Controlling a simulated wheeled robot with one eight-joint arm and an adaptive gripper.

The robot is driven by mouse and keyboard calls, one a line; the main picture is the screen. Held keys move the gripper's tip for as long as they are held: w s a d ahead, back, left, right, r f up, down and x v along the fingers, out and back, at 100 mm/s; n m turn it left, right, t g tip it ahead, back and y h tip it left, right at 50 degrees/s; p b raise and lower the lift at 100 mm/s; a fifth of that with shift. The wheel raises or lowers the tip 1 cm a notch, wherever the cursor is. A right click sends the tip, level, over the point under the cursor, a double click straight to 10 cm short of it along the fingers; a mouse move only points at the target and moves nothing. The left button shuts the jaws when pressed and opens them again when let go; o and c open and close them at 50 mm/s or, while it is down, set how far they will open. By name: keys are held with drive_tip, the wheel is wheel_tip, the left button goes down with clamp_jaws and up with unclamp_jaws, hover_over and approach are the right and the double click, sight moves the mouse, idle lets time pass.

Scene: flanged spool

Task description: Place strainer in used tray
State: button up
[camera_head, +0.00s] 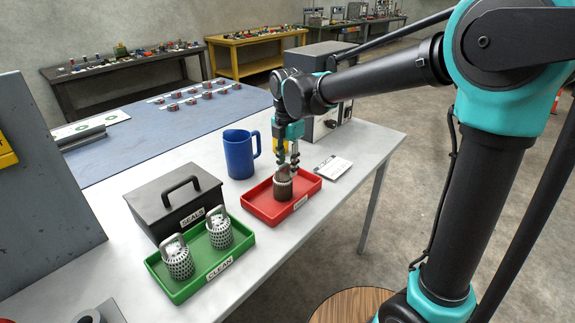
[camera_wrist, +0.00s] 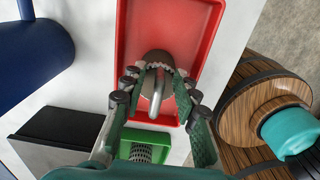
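A dark brownish strainer (camera_head: 283,191) with a loop handle stands in the red tray (camera_head: 253,207), whose label is too small to read. My gripper (camera_head: 288,165) is directly above it, pointing down. In the wrist view, the strainer's metal handle (camera_wrist: 157,92) lies between my two fingers, with gaps showing on both sides, so the gripper looks open around it. Two clean perforated metal strainers, a left one (camera_head: 178,261) and a right one (camera_head: 219,232), stand in the green tray (camera_head: 203,281) labelled CLEAN.
A blue jug (camera_head: 240,155) stands behind the red tray. A black box (camera_head: 172,200) labelled SEALS is behind the green tray. A white card (camera_head: 333,168) lies right of the red tray, and a grey machine (camera_head: 318,125) stands behind. The table's front right is clear.

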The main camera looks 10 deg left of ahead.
wheel_tip(320, 180, up, 12)
drive_tip(key=d+f+m+t, duration=0.1)
drive_tip(key=d+f+m, duration=0.55)
drive_tip(key=d, duration=0.25)
drive_tip(key=d+f+m+t, duration=0.1)
drive_tip(key=d+f+m, duration=0.5)
drive_tip(key=d+m, duration=0.25)
drive_tip(key=s+d+f+m+t, duration=0.2)
drive_tip(key=s+d+f+m, duration=0.9)
drive_tip(key=d+f+m, duration=0.2)
drive_tip(key=shift+s+d+m, duration=0.25)
drive_tip(key=shift+d+m, duration=0.55)
drive_tip(key=shift+d, duration=0.15)
